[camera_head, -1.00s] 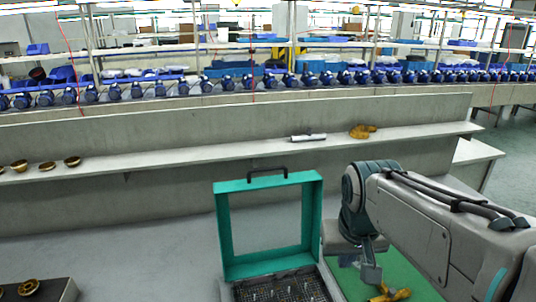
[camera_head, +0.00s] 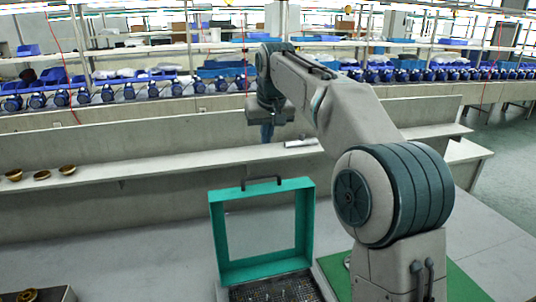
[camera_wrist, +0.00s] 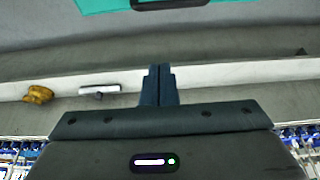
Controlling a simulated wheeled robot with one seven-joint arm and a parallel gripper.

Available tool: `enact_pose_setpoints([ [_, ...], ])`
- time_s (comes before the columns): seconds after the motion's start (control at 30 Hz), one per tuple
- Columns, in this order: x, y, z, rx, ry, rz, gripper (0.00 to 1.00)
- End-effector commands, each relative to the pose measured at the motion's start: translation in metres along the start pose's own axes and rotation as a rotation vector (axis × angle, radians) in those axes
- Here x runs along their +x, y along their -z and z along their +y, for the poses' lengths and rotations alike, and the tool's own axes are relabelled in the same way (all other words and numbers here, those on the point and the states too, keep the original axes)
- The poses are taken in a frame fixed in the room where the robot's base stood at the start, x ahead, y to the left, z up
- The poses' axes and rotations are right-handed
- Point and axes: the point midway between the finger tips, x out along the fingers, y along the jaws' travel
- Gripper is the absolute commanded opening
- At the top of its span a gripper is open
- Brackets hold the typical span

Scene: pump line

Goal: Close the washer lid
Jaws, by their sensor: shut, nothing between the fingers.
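The washer's teal lid (camera_head: 217,240) is an open frame standing upright at the rear of the washer, with a dark handle (camera_head: 262,183) on its top edge. The lid's edge (camera_wrist: 100,5) and handle (camera_wrist: 170,3) also show at the top of the wrist view. The washer's tub (camera_head: 275,290) with its dark mesh lies open below and is cut off by the picture's bottom edge. My gripper (camera_head: 267,133) points down, above and apart from the lid's top, seemingly on its far side. In the wrist view its fingers (camera_wrist: 158,85) are together and empty.
A long grey ledge (camera_head: 150,162) runs behind the washer. It bears a white cylinder (camera_head: 300,143), brass cups (camera_head: 42,175) and a yellow item (camera_wrist: 39,94). A green mat (camera_head: 465,285) lies right of the washer, partly hidden by my arm.

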Motion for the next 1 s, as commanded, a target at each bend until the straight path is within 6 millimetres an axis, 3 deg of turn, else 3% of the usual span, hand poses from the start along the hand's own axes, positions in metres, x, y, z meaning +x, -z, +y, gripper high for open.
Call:
enact_pose_setpoints([
  [0.5, 0.097, -0.002, 0.000, 0.000, 0.000, -0.002, 0.00],
  [0.7, 0.086, -0.025, 0.000, 0.000, 0.000, 0.000, 0.00],
  [1.0, 0.081, -0.038, 0.000, 0.001, 0.000, 0.001, 0.00],
])
